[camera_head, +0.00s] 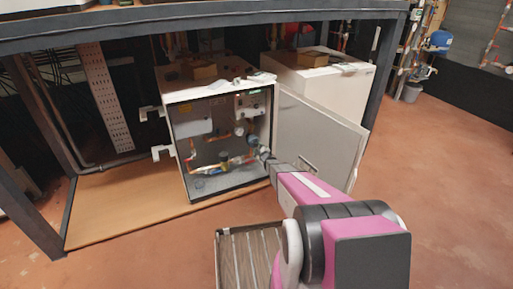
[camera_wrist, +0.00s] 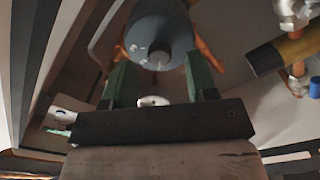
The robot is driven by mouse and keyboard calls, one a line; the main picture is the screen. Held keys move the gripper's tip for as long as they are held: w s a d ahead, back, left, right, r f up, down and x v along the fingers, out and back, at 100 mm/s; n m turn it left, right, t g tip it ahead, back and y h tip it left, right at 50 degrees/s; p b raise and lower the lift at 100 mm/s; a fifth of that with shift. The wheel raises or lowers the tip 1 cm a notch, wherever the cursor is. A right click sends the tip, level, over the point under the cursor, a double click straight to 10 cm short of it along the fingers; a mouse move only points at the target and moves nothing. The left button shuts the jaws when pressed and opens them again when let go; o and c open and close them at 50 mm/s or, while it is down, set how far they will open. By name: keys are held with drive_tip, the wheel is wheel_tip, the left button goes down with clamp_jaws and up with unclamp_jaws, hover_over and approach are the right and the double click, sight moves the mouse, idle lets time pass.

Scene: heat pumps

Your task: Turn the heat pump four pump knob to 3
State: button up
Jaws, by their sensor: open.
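The open white heat pump cabinet (camera_head: 180,150) stands under the bench, with pipes and valves inside. In the head view my gripper (camera_head: 267,157) reaches into the cabinet's lower right, and its fingers are too small there to make out. My gripper's green fingers (camera_wrist: 160,78) are open, one to each side of the pump's lower part. Whether they touch it I cannot tell. The knob's setting is not readable.
Clear floor (camera_head: 440,190) lies to the right.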

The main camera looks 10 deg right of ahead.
drive_tip(key=shift+x, duration=1)
drive_tip(key=c, duration=0.9)
drive_tip(key=shift+c, duration=0.2)
